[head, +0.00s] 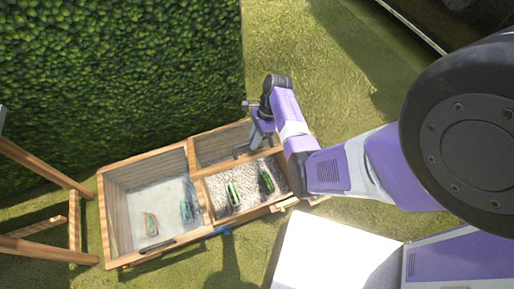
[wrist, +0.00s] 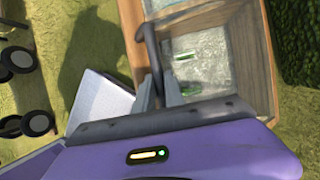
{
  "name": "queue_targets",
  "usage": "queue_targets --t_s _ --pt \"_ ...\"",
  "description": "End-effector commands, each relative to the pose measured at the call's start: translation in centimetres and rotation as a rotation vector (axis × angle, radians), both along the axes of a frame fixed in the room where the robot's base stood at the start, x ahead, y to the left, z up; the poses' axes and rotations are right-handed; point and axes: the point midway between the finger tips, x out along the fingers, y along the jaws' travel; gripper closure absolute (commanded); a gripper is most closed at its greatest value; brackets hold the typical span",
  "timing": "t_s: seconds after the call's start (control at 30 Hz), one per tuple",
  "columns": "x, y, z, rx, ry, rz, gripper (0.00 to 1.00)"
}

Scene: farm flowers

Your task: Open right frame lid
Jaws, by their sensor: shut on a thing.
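The right frame (head: 284,195) is a wooden box with pale gravel and two green packets (head: 234,195) inside. Its lid (head: 221,147), a wood-edged clear pane, appears tilted up, with its front edge above the gravel. The lid's pane also shows in the wrist view (wrist: 205,50), with green packets seen through it. A dark curved handle (wrist: 151,52) sits at the lid's wooden edge. My gripper (head: 250,150) is shut on this handle; in the wrist view its fingers (wrist: 160,95) stand either side of it. My arm hides the box's right end.
The left frame (head: 113,215) adjoins on the left, with packets seen inside and a dark handle (head: 157,244) at its front. A tall hedge (head: 120,70) stands behind. A wooden stand (head: 40,248) is at far left. Grass (head: 330,75) lies open to the right.

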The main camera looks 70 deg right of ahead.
Motion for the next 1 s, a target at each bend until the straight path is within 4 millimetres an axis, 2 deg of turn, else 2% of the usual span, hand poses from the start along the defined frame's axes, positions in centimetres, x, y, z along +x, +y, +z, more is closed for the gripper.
queue_targets --t_s 0.03,0.13,0.67,0.7,0.8,1.0 --pt "0.56 -0.80 0.47 -0.019 -0.010 -0.005 1.00" --pt "0.79 -1.11 0.88 -0.018 -0.008 -0.005 1.00" --pt "0.78 -1.42 1.06 -0.017 -0.002 -0.007 1.00" --pt "0.77 -1.41 1.05 -0.017 -0.002 -0.007 0.84" --pt "0.74 -1.37 1.05 -0.016 -0.001 -0.007 0.64" --pt "0.72 -1.21 1.09 -0.012 0.000 -0.006 0.64"
